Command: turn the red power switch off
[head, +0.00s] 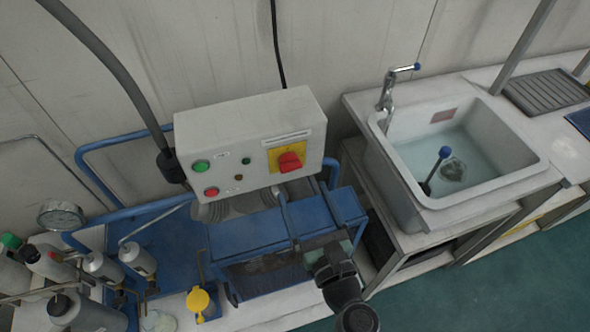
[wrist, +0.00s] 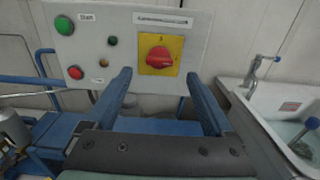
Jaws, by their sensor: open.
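The red power switch (head: 289,162) is a rotary knob on a yellow square plate (head: 273,159), on the right part of the grey control box. In the wrist view the red switch (wrist: 159,57) sits ahead, above the space between my fingers, with its grip lying roughly level. My gripper (wrist: 157,82) is open and empty, its two blue fingers apart below and either side of the yellow plate. In the head view my gripper (head: 325,250) is dark and stands below and right of the box, apart from the switch.
The box also carries a green button (wrist: 64,25), a red button (wrist: 75,72) and small lamps. A blue machine frame (head: 240,235) lies below it. A sink (head: 455,150) with water stands at right. Bottles (head: 85,312) and a gauge (head: 62,215) are at left.

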